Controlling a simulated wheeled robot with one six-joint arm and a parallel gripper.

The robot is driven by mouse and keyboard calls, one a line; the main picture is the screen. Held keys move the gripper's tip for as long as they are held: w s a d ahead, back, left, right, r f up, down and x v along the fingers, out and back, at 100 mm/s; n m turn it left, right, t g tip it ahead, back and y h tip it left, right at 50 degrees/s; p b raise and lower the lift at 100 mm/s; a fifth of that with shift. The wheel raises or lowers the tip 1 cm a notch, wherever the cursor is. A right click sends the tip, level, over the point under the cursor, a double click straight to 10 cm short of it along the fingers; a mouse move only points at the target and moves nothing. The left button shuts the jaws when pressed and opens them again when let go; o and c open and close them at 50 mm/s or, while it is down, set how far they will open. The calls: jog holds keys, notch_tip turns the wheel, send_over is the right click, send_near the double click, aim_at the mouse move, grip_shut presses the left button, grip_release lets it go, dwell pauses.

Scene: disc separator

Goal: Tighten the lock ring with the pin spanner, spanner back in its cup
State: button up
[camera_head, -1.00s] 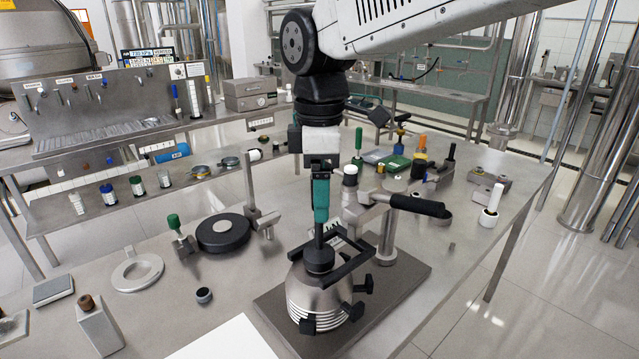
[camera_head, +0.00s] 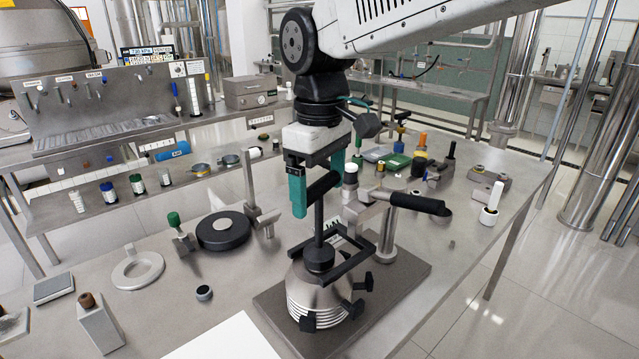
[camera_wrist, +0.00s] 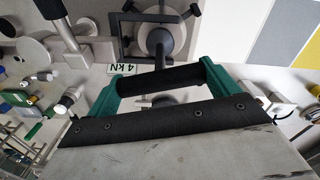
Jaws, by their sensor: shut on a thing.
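The pin spanner (camera_head: 319,222) stands upright over the conical steel bowl (camera_head: 305,291), with a black crossbar on top, a dark shaft and a round hub at the bowl's top. The bar also shows in the wrist view (camera_wrist: 160,79). My gripper (camera_head: 319,184) is shut on the spanner's bar, with one green finger at each end. In the wrist view my gripper (camera_wrist: 158,82) spans the bar and the shaft runs up to the hub. The lock ring cannot be made out apart from the hub and bowl top. I cannot tell which holder is the spanner's cup.
A black frame (camera_head: 346,270) with knobs surrounds the bowl top. A post with a black-handled lever (camera_head: 417,205) stands close to its right. A black disc (camera_head: 223,231), a flat steel ring (camera_head: 137,271) and a small dark cup (camera_head: 204,294) lie left. A white holder (camera_head: 489,216) stands right.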

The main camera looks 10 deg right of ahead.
jog(key=m, duration=0.5)
jog(key=shift+f+m, duration=0.1)
jog(key=shift+m, duration=0.7)
jog(key=m, duration=0.2)
jog(key=shift+m, duration=0.4)
jog(key=shift+r, duration=0.4)
notch_tip(320, 180, up, 4)
jog(key=shift+r, duration=0.1)
jog(key=c, duration=0.4)
jog(key=shift+r, duration=0.55)
